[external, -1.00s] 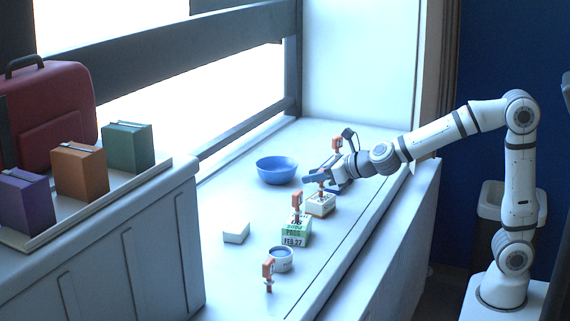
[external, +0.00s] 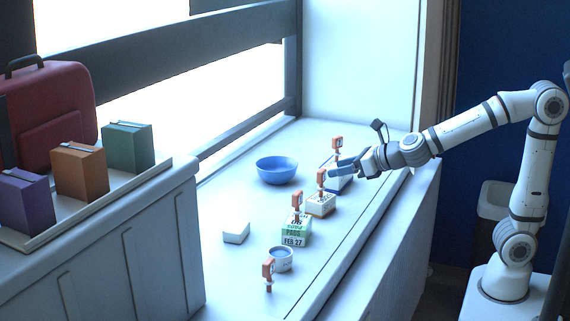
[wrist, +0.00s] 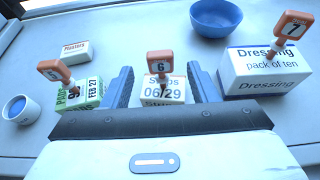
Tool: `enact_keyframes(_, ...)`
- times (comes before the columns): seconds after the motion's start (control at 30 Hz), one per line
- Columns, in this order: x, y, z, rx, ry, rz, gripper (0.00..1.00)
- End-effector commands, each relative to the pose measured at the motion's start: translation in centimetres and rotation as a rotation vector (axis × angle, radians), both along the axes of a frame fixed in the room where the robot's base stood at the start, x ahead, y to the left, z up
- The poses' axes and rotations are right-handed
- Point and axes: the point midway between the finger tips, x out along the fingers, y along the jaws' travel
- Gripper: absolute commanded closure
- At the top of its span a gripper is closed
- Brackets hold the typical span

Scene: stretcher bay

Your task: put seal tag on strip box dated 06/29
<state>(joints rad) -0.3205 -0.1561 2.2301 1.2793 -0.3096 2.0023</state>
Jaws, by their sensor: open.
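The strip box (wrist: 163,90) is white and reads "Strips" and 06/29 in the wrist view. It also shows in the external view (external: 320,206). An orange seal tag (wrist: 160,63) marked 6 stands upright at its top; it also shows in the external view (external: 321,176). How the stem's foot is seated cannot be told. My gripper (wrist: 161,72) is open, with its blue fingers on either side of the box and tag in the picture, apart from both. In the external view my gripper (external: 336,172) is just right of this tag, with nothing held.
A green pads box (wrist: 84,96) dated FEB 27 and a dressing box (wrist: 265,68) flank the strip box, each with an orange tag. Another tag (external: 268,269) stands by a small cup (external: 281,260). A blue bowl (external: 277,170) and white plasters box (external: 236,232) lie behind.

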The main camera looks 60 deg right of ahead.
Motion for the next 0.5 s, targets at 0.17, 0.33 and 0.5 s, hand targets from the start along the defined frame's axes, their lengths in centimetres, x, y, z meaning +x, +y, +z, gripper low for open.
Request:
enact_keyframes(0.17,-2.5,0.0,1.3,0.0,-0.001,0.001,0.46)
enact_keyframes(0.33,-3.5,0.1,1.5,-0.026,0.0,0.021,0.46)
enact_keyframes(0.5,-4.3,0.7,0.7,-0.32,0.006,0.263,0.46)
